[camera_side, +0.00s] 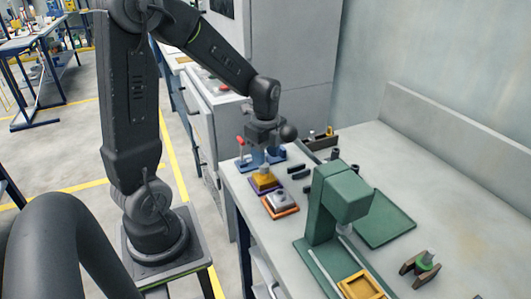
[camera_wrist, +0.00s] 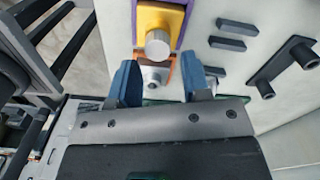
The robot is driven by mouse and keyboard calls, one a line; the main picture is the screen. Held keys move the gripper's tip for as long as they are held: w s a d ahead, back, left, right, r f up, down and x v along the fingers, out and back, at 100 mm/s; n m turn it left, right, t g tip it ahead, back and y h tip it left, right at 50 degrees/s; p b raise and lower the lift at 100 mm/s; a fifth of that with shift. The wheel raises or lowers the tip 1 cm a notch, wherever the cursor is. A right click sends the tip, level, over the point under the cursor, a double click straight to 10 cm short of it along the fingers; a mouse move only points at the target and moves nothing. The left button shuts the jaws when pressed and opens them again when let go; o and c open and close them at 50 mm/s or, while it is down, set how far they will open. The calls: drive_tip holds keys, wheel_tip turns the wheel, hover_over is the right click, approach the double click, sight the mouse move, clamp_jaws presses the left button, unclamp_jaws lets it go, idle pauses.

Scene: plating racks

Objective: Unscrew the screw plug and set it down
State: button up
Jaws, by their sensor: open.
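A yellow block (camera_side: 265,182) on a purple base stands near the bench's left edge. A silver round knob sits on it; in the wrist view this knob (camera_wrist: 158,43) is on the yellow block (camera_wrist: 178,20). A grey block (camera_side: 281,201) with a round top sits on an orange plate beside it. Its silver top (camera_wrist: 155,76) shows between my fingers in the wrist view. I cannot tell for certain which of these is the screw plug. My gripper (camera_wrist: 160,80) has its blue fingers apart with nothing gripped. In the side view my gripper (camera_side: 267,148) hangs above the yellow block.
A green press (camera_side: 335,200) stands right of the blocks, with a green tray (camera_side: 385,220) behind it. Dark bars (camera_wrist: 237,27) lie beside the yellow block. A dark bracket (camera_wrist: 283,66) lies farther right. A green-ringed part (camera_side: 425,262) stands at front right.

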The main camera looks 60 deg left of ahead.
sight(264, 170)
drive_tip(key=m, duration=1.3)
drive_tip(key=shift+s, duration=0.1)
drive_tip(key=shift+f, duration=0.1)
drive_tip(key=shift+f, duration=1.7)
